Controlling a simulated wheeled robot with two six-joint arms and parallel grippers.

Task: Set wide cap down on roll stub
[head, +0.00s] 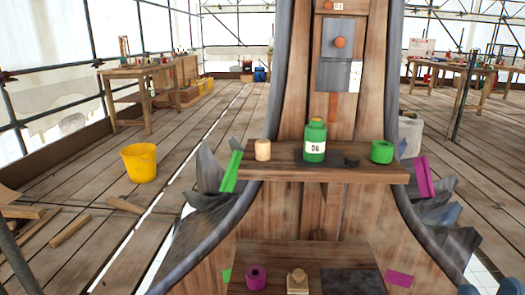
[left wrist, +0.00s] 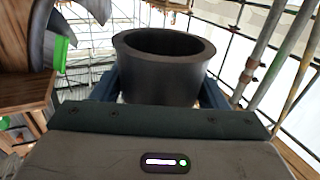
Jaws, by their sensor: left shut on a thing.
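In the left wrist view my left gripper (left wrist: 160,98) is shut on a wide, dark grey, hollow round piece, likely the wide cap (left wrist: 165,85), its open rim facing up. My left gripper is not in the head view. Of my right gripper only a small blue bit (head: 468,289) shows at the bottom right edge; its jaws are hidden. I cannot tell for sure which piece is the roll stub. A green roll (head: 382,151) stands at the right of the upper shelf (head: 330,174), and a purple roll (head: 256,279) stands on the lower shelf (head: 300,253).
The upper shelf also holds a pale wooden cylinder (head: 262,149), a green oil bottle (head: 315,141) and a small dark piece (head: 351,161). A wooden knob piece (head: 297,281) sits on the lower shelf. A yellow bucket (head: 140,163) stands on the plank floor at left.

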